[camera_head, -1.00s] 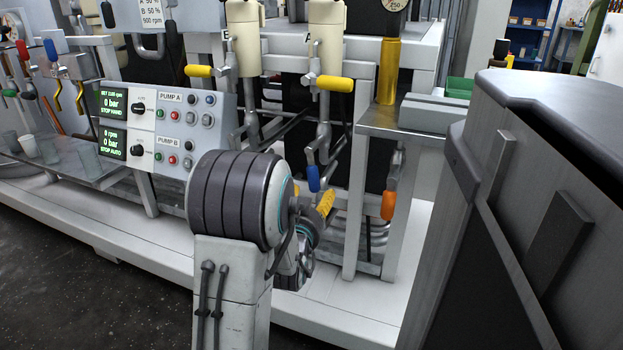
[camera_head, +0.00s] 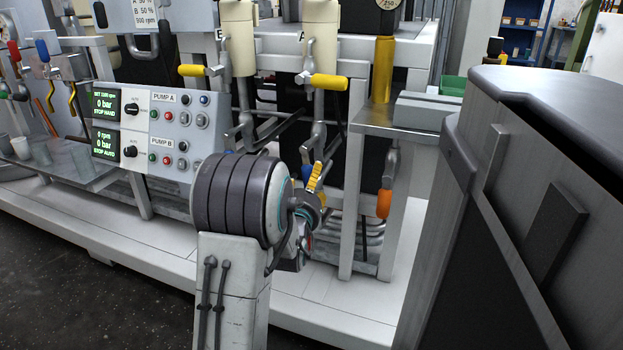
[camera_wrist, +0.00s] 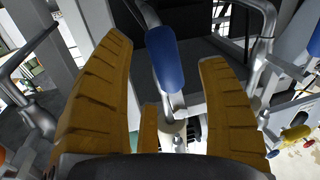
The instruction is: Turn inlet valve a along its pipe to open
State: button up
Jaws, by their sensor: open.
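A blue valve handle (camera_head: 306,172) hangs below the pipe of the line marked A in the head view. I take it for inlet valve a, though no label on it can be read. In the wrist view the blue handle (camera_wrist: 166,60) appears between my two yellow-brown fingers, roughly lengthwise to them, with a gap on both sides. My gripper (camera_head: 315,178) is open, and its fingers partly cover the handle in the head view. Whether the handle is fully at finger depth is hard to tell.
A yellow-handled valve (camera_head: 330,81) sits higher on the same line, another yellow handle (camera_head: 192,70) on line B. An orange handle (camera_head: 384,203) hangs at the right beside a frame post (camera_head: 350,205). The pump panel (camera_head: 152,125) stands left. A large grey cabinet (camera_head: 520,200) fills the right.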

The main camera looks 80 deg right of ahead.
aim_at(307, 181)
jog(key=shift+d, duration=1.6)
jog(key=shift+c, duration=0.2)
jog(key=c, duration=1.2)
jog(key=shift+w+d+f+m, duration=0.15)
jog(key=shift+w+m, duration=0.25)
jog(key=shift+m, duration=0.4)
jog(key=shift+c, duration=0.4)
jog(key=o, duration=1.3)
